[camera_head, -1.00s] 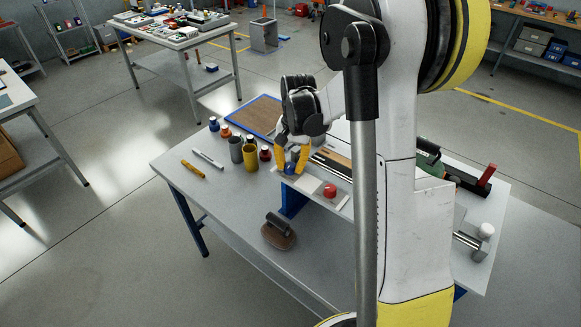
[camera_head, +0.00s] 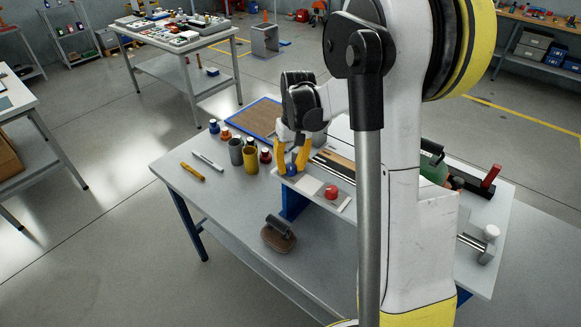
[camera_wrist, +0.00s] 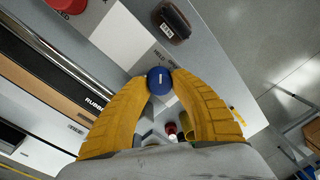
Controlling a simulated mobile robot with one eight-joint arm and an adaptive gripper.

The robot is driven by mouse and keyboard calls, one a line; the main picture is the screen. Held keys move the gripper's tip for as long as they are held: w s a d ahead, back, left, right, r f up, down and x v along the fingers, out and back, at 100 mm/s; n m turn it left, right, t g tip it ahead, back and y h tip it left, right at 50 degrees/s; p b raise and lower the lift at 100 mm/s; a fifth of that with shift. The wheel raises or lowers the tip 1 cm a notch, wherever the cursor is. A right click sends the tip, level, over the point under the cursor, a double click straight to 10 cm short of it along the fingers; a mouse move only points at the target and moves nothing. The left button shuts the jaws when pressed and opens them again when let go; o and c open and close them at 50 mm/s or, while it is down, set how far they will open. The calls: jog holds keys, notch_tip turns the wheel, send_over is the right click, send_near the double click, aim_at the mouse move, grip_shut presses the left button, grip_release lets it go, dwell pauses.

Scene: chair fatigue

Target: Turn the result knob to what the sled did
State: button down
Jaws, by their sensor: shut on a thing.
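The blue result knob (camera_wrist: 159,81) sits on a pale plate at the end of the test rig. A short white line on its top runs nearly upright in the wrist view. My gripper (camera_wrist: 158,78) is shut on the knob, with one yellow finger on each side. In the head view my gripper (camera_head: 291,166) is at the same blue knob (camera_head: 291,170). A brown block with a dark handle (camera_head: 279,234) lies on the table below the rig; I cannot tell whether it is the sled.
A red button (camera_head: 331,192) stands on the rig close to the knob. A grey cup (camera_head: 236,151), a yellow cup (camera_head: 250,158) and small bottles stand to the left. A yellow marker (camera_head: 192,172) lies on the table (camera_head: 215,200). The front left of the table is mostly clear.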

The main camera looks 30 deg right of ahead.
aim_at(294, 165)
dwell(0.3)
jog(key=c, duration=1.1)
grip_release()
jog(key=shift+o, duration=0.2)
notch_tip(294, 165, up, 12)
jog(key=d, duration=0.1)
jog(key=shift+s+f, duration=0.1)
jog(key=shift+s, duration=0.05)
